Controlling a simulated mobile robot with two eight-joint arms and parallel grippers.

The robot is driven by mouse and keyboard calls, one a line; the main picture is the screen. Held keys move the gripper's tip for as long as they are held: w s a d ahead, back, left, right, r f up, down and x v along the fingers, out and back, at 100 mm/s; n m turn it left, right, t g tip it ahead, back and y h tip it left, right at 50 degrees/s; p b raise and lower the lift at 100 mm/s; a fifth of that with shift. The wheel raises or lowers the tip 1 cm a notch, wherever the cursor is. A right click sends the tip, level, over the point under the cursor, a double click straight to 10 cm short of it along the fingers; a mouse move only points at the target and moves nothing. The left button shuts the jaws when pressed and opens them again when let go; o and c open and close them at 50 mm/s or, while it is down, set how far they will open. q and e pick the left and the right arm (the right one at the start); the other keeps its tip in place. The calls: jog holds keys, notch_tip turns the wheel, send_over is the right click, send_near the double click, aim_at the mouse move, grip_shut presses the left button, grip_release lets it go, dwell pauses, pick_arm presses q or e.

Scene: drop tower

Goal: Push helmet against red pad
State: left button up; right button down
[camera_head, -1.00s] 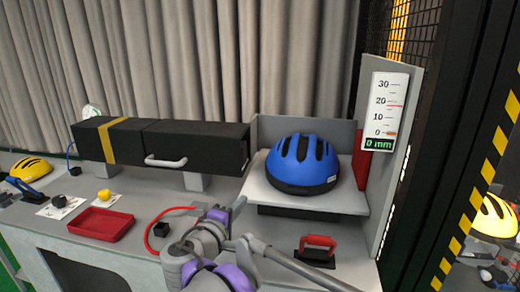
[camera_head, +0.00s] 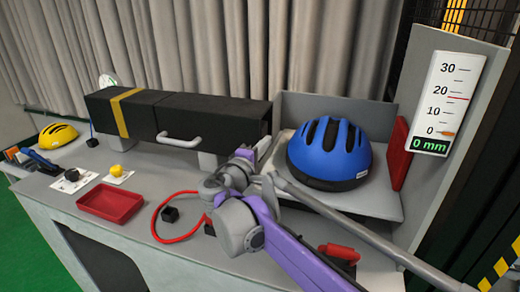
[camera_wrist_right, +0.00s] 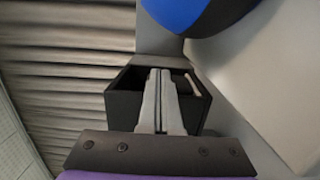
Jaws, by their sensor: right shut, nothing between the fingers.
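The blue helmet (camera_head: 328,152) with its black lower rim sits upright on the grey shelf (camera_head: 385,206). The red pad (camera_head: 399,152) stands upright at the shelf's right side, against the tall panel. A narrow gap seems to lie between helmet and pad. My right gripper (camera_head: 262,149) is at the helmet's left side, apart from it as far as I can tell. In the right wrist view its fingers (camera_wrist_right: 161,90) are shut and empty, with part of the helmet (camera_wrist_right: 188,14) at the top edge. My left gripper is out of view.
A black box (camera_head: 180,122) with a yellow band and handle lies left of the shelf. The gauge (camera_head: 447,100) on the right panel reads 0 mm. A red tray (camera_head: 110,203), a red cable (camera_head: 158,230) and a red-handled tool (camera_head: 339,252) are on the bench.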

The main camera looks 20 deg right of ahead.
jog(key=x, duration=0.4)
jog(key=s+d, duration=0.2)
jog(key=shift+d, duration=0.4)
jog(key=shift+s+d, duration=0.15)
jog(key=shift+d, duration=0.05)
jog(key=shift+d+p, duration=0.1)
jog(key=shift+p, duration=0.2)
